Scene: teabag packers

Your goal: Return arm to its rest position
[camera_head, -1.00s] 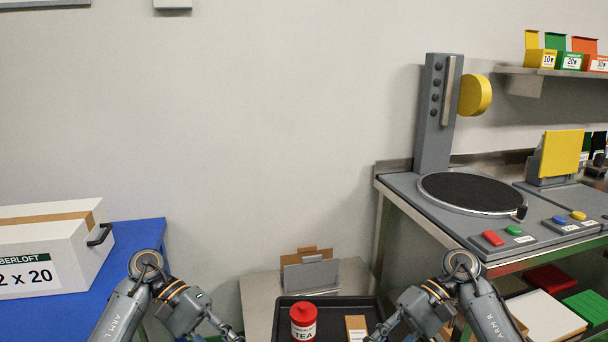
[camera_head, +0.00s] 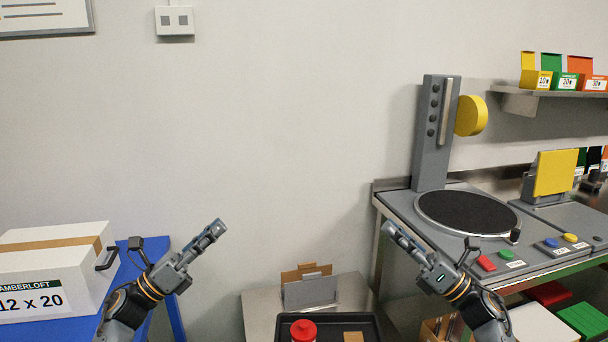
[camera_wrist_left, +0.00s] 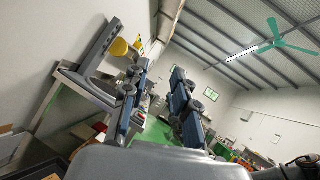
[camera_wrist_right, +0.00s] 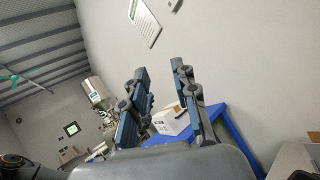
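My left gripper (camera_head: 216,229) is raised in front of the bare wall, angled up and to the right. In the left wrist view its two fingers (camera_wrist_left: 158,72) stand apart with nothing between them. My right gripper (camera_head: 389,229) is raised opposite it, angled up and to the left. In the right wrist view its fingers (camera_wrist_right: 158,72) are also apart and empty. Both grippers are clear of the objects around them.
A white carton (camera_head: 46,262) sits on a blue table (camera_head: 128,284) at left. A red-lidded canister (camera_head: 303,330) and small brown box (camera_head: 353,337) are on a dark tray (camera_head: 372,328) below. The middle is free.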

